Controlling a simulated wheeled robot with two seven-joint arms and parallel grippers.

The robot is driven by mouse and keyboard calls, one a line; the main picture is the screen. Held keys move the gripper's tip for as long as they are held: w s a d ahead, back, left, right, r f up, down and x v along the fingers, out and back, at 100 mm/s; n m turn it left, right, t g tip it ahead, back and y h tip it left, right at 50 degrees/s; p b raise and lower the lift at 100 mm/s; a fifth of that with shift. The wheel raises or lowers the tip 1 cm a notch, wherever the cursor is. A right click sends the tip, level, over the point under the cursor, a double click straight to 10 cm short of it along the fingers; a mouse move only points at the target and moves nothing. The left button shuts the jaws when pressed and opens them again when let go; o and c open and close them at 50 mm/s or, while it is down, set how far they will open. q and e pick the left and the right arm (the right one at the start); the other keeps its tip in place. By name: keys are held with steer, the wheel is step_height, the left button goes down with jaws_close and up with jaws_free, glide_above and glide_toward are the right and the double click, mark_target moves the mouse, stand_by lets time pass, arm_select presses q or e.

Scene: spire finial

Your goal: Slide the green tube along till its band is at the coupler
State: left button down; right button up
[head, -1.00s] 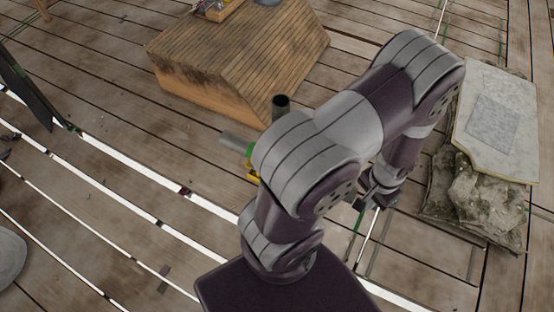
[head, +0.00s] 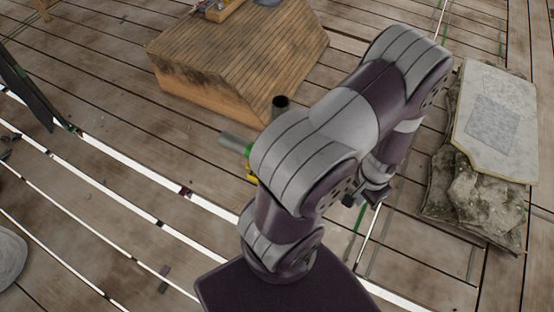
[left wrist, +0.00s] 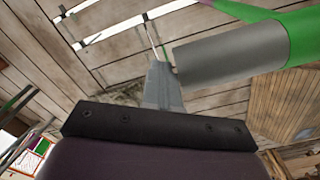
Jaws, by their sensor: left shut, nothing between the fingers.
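In the head view a grey tube end (head: 234,142) with a bit of green (head: 250,150) beside it shows left of my arm, which hides the rest. In the left wrist view a thick grey cylinder (left wrist: 228,54) lies close to my fingers, with a green tube (left wrist: 301,36) at its right end.
A wooden slatted block (head: 235,50) is behind. A stone slab (head: 497,120) on rocks lies right. The plank floor has bright gaps.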

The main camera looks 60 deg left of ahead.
arm_select(q)
steer(key=shift+s+a+p, duration=0.1)
steer(key=shift+s+a, duration=0.35)
steer(key=shift+a, duration=0.25)
steer(key=shift+s+a+p, duration=0.15)
steer(key=shift+s+a, duration=0.25)
steer(key=shift+a, duration=0.3)
steer(key=shift+s+a+p, duration=0.1)
steer(key=shift+s+a, duration=0.35)
steer(key=shift+a, duration=0.25)
steer(key=shift+w+d, duration=0.55)
steer(key=shift+d, duration=0.35)
step_height(320, 180, up, 8)
steer(key=p, duration=0.7)
steer(key=shift+r+p, duration=0.1)
steer(key=shift+p, duration=0.3)
